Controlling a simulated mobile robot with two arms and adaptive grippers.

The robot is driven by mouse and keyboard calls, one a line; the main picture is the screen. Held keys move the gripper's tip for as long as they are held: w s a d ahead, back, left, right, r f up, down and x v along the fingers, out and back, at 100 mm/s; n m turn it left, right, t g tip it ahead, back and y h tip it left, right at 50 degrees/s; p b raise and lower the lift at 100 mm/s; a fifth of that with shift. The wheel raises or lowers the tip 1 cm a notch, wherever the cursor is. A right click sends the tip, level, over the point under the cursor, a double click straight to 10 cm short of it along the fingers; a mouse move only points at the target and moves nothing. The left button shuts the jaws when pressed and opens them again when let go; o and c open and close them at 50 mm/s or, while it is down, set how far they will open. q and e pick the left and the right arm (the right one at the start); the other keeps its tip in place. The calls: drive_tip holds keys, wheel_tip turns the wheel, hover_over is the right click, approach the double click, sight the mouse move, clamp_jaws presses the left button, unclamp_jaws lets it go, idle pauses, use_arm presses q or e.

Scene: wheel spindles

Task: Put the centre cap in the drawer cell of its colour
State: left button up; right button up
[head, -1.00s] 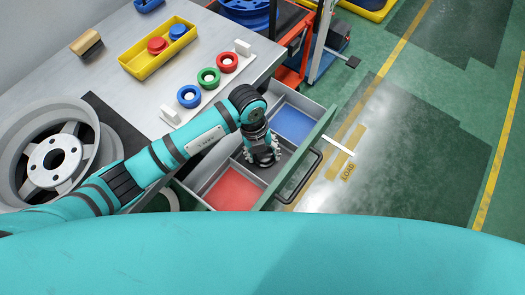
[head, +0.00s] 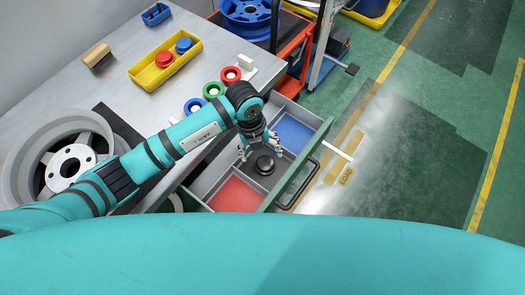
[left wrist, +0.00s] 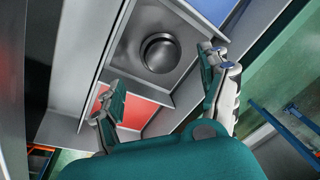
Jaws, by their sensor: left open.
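The dark grey centre cap (head: 264,164) lies in the middle, dark grey cell of the open drawer (head: 309,150). It also shows in the left wrist view (left wrist: 160,52), in its cell. A red cell (head: 235,195) is on the near side of it and a blue cell (head: 293,134) on the far side. My left gripper (head: 259,150) is above the middle cell, with its fingers spread and apart from the cap. In the left wrist view its open fingers (left wrist: 165,88) hold nothing. My right gripper is not in view.
Blue, green and red rings (head: 213,91) stand in a row on the bench. A yellow bin (head: 166,64) holds a red and a blue cap. A wheel rim (head: 68,160) lies at the left. An orange cart (head: 291,75) stands beyond the drawer.

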use_arm(q)
wheel_tip(320, 180, up, 6)
drive_tip(key=a+p, duration=0.1)
drive_tip(key=p, duration=0.2)
drive_tip(key=shift+w+p, duration=0.2)
drive_tip(key=shift+p, duration=0.15)
